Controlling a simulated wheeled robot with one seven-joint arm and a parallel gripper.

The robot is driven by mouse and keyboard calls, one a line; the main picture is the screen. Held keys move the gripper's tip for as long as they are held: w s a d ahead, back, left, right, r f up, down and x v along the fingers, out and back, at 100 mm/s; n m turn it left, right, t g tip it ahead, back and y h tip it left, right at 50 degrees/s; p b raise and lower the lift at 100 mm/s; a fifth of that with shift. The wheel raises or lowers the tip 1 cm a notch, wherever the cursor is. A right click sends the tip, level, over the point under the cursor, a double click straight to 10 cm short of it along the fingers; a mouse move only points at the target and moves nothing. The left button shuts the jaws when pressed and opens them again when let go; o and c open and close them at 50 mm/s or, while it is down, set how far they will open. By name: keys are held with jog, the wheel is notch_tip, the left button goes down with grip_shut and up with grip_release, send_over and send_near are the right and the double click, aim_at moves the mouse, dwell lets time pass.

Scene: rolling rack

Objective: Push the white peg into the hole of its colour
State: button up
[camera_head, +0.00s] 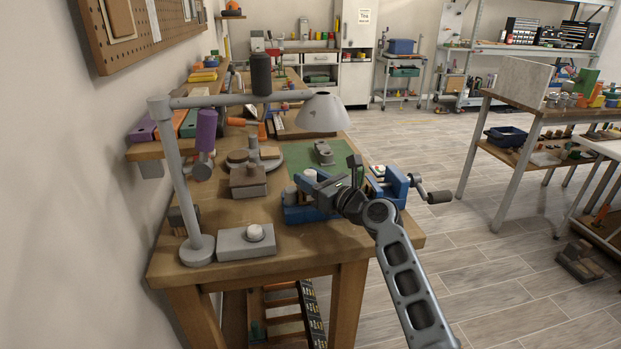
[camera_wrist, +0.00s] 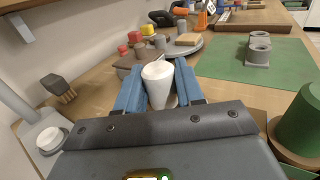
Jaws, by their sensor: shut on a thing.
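The white peg (camera_wrist: 158,82) stands upright between the two blue fingers of my gripper (camera_wrist: 160,92) in the wrist view. It is a tapered white piece, wider at the top, and its lower end is partly hidden by my gripper. In the head view my gripper (camera_head: 308,187) is over the front right of the wooden bench, shut on the peg, whose white top (camera_head: 310,174) shows there. I cannot make out a white hole in either view.
A grey block with a white round button (camera_head: 254,234) stands at the bench front, near the lamp (camera_head: 176,180). A blue vise (camera_head: 397,184) is at the right edge. A green mat (camera_wrist: 245,65) with a grey fitting (camera_wrist: 259,50) lies behind. Small coloured pieces (camera_wrist: 147,31) stand beyond the peg.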

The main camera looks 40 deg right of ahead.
jog(key=shift+f, duration=0.15)
jog(key=o, duration=1.1)
jog(key=shift+s, duration=0.1)
jog(key=shift+s+a, duration=0.15)
jog(key=shift+s, duration=1.75)
jog(key=shift+s+a, duration=0.15)
jog(key=shift+s, duration=1.75)
